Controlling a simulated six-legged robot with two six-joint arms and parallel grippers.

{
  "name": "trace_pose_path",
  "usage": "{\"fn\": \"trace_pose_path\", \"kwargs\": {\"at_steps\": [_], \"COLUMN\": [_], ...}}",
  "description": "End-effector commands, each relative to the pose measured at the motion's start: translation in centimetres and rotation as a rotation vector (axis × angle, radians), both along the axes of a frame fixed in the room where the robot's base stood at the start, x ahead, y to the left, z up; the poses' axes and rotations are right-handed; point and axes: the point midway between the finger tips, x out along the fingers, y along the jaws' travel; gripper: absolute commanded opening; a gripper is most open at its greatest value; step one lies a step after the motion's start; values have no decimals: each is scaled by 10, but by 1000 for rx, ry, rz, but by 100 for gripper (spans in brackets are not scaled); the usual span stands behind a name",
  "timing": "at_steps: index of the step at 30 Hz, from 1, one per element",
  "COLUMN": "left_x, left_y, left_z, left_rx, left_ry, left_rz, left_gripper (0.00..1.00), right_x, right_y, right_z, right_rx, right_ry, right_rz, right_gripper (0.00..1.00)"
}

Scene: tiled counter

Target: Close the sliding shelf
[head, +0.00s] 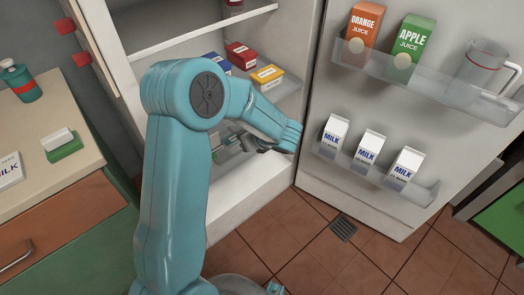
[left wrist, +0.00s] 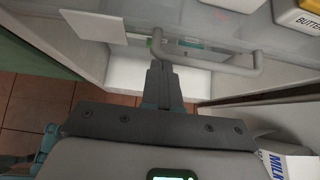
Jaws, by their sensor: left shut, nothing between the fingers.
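The sliding shelf (head: 287,88) is a pale, see-through shelf inside the open fridge, carrying small blue, red and yellow boxes. In the left wrist view its grey bar handle (left wrist: 215,69) runs across the top middle. My left gripper (left wrist: 158,66) is shut and empty, its fingertips close to the handle's left end; I cannot tell if they touch. In the head view my left gripper (head: 228,148) is partly hidden by my arm, low in the fridge opening. My right gripper is in neither view.
The open fridge door (head: 330,110) stands to the right, with milk cartons (head: 367,152), an orange juice carton (head: 361,32), an apple juice carton (head: 411,47) and a jug (head: 482,66) on its racks. A counter (head: 50,120) is at left. Tiled floor lies in front.

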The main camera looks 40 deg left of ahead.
Motion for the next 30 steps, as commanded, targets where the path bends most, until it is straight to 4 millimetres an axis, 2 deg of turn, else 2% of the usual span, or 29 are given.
{"fn": "trace_pose_path", "kwargs": {"at_steps": [1,6,15,21,30], "left_x": [0,3,9,12,13], "left_y": [16,62,128,155,169], "left_z": [0,0,1,0,0], "left_rx": [1,1,1,0,1], "left_ry": [-1,-1,1,1,0], "left_rz": [7,7,3,1,1], "left_gripper": [0,0,0,0,0], "right_x": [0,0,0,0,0], "right_y": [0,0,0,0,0], "right_z": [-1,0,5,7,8], "right_rx": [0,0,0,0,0], "right_ry": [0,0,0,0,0], "right_rz": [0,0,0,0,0], "right_gripper": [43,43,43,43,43]}}
